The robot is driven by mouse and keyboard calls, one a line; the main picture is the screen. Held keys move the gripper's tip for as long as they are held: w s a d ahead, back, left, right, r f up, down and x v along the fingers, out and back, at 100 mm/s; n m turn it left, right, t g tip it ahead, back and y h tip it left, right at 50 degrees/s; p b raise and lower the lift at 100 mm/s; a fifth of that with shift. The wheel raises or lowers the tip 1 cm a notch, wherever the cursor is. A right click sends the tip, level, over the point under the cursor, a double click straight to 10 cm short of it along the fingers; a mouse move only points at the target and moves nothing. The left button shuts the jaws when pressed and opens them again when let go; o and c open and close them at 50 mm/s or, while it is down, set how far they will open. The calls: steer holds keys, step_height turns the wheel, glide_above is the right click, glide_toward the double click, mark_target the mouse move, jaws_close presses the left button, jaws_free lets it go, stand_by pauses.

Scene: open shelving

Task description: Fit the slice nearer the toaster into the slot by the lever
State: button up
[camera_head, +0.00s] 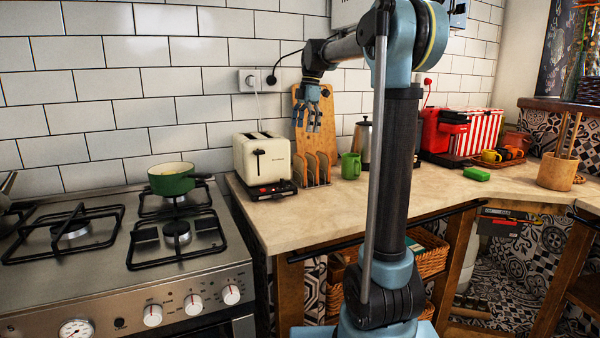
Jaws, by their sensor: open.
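The cream toaster (250,158) stands on the counter near the stove, with dark slots in its top and a black lever on the side facing me. Just right of it, a rack (313,182) holds upright brown slices (300,166); they overlap, and I cannot clearly separate slice from rack. The slice nearer the toaster is at the rack's left. My gripper (312,128) is open and empty, pointing down above the rack, in front of a wooden board. Its fingertips appear above the slices, apart from them. The inside of the slots is hidden.
A wooden board (299,112) leans on the wall behind. A green pot (171,179) sits on the stove at left. The counter front (310,208) is clear.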

mark_target(300, 155)
steer(key=f, duration=0.4)
steer(key=a+f, duration=0.1)
steer(key=f, duration=0.2)
steer(key=s+f, duration=0.1)
steer(key=f, duration=0.3)
steer(key=shift+s+a+f, duration=0.1)
steer(key=shift+a+f, duration=0.25)
steer(key=c, duration=0.7)
